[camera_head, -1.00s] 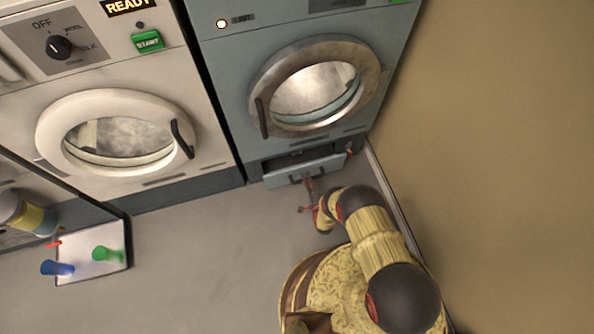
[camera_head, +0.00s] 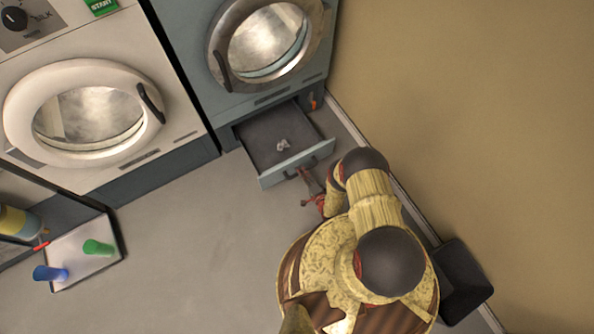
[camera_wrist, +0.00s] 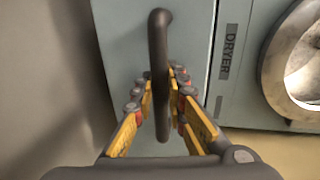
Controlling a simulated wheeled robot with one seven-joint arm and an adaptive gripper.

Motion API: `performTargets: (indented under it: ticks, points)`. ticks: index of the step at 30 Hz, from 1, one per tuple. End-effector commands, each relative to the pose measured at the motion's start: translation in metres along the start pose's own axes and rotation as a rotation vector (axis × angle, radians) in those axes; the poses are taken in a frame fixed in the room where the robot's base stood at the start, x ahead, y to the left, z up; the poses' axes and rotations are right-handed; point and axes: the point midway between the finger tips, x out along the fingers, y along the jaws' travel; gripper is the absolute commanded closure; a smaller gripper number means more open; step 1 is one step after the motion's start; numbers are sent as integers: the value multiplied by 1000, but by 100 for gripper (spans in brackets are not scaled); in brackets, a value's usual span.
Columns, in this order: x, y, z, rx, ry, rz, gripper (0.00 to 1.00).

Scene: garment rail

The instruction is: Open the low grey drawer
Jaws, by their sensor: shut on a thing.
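The low grey drawer (camera_head: 262,178) is pulled out from the base of the blue-grey dryer (camera_head: 222,92). A small pale crumpled thing (camera_head: 283,145) lies on its floor. The dark drawer handle (camera_wrist: 159,75) runs upright through the middle of the wrist view, against the drawer's grey front (camera_wrist: 118,45). My gripper (camera_wrist: 161,97) has its yellow-padded fingers on both sides of the handle and is shut on it. In the head view my gripper (camera_head: 308,180) is at the drawer front, small and partly hidden by my arm.
A white washer (camera_head: 90,60) stands left of the dryer. A tray (camera_head: 75,262) with a blue cup (camera_head: 50,273) and a green cup (camera_head: 98,248) is at lower left. A tan wall (camera_head: 460,110) bounds the right, with a dark bin (camera_head: 462,280) beside it. Floor left of my base is clear.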

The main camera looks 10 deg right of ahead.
Motion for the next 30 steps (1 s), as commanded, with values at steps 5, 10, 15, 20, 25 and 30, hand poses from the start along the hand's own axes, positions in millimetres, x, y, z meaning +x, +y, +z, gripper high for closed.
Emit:
performTargets:
  ticks: [5, 10, 15, 20, 25, 30]
  points:
    - [-10, 3, -2, 1, 0, 3, 100]
    - [-13, 4, -2, 1, 0, 3, 100]
    - [-13, 4, -2, 1, 0, 3, 100]
    - [-13, 4, -2, 1, 0, 3, 86]
    - [-13, 4, -2, 1, 0, 2, 76]
    - [-12, 3, -2, 0, 0, 1, 69]
